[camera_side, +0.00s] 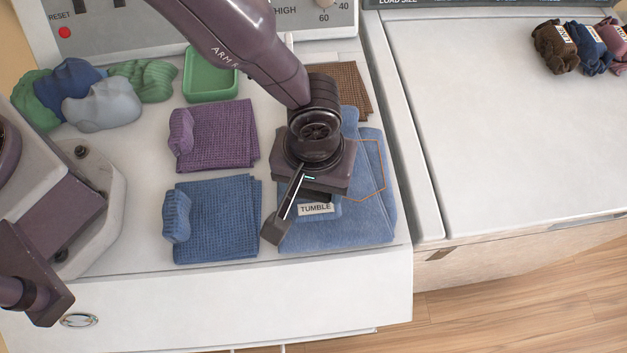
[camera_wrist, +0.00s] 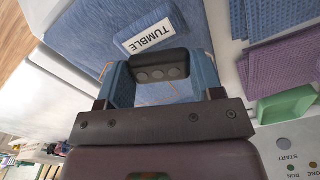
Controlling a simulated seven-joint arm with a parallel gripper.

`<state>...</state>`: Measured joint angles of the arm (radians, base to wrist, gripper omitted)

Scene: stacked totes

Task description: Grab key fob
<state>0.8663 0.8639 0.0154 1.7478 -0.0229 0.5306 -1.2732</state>
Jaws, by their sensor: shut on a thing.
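A dark rounded piece with three grey round buttons, which looks like the key fob (camera_wrist: 160,66), shows in the wrist view. It sits between the two fingers of my gripper (camera_wrist: 160,82), and the gripper is shut on it. Blue denim jeans (camera_wrist: 98,48) lie behind it, with a white TUMBLE tag (camera_wrist: 149,36) close by. In the side view my gripper (camera_side: 303,205) is low over the folded jeans (camera_side: 365,220), with the tag (camera_side: 315,209) just in front. The fob is hidden there. I cannot tell whether it touches the denim.
A blue towel (camera_side: 225,220) and a purple towel (camera_side: 225,135) lie to the left, each with a rolled cloth. A green tray (camera_side: 210,73) and a brown cloth (camera_side: 348,88) are behind. Crumpled clothes (camera_side: 100,105) lie at back left. The white lid (camera_side: 510,130) at right is mostly clear.

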